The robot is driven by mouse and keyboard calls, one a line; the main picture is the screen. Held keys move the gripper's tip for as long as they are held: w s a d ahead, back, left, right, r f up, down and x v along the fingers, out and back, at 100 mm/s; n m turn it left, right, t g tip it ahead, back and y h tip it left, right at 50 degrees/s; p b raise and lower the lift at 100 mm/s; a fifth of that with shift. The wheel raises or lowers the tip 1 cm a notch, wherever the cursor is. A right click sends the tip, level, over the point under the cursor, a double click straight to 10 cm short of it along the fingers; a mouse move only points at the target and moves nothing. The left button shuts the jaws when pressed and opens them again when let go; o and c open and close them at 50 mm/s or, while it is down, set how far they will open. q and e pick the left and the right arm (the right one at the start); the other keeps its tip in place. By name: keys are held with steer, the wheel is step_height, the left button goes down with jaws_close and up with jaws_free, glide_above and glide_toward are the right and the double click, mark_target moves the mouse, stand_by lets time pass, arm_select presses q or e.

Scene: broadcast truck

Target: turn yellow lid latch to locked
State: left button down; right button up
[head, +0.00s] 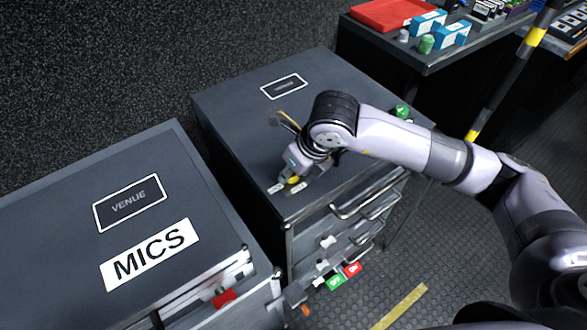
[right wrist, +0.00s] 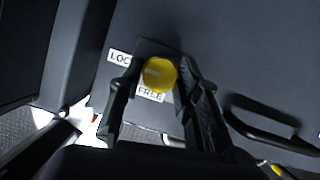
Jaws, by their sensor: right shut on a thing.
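The yellow lid latch (head: 294,181) sits on top of the dark case (head: 240,110) near its front edge, with small white labels beside it. In the right wrist view the latch (right wrist: 159,73) is a round yellow knob. A label reading "LOC", partly covered, lies to its upper left, and a "FREE" label (right wrist: 150,94) lies just below it. My right gripper (head: 293,178) reaches down from above and is shut on the latch; its black fingers (right wrist: 158,82) stand on both sides of the knob. Which label the latch points at is unclear. My left gripper is not in view.
A second case with a "MICS" label (head: 150,254) stands at the left, separated by a narrow gap. The dark case has metal drawer handles (head: 368,195) in front. A table (head: 430,58) with a red tray (head: 388,14) and boxes stands behind at the right.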

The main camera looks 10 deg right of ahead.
steer(key=o, duration=1.1)
steer(key=shift+o, duration=0.2)
steer(key=v, duration=1.2)
steer(key=shift+d, duration=0.1)
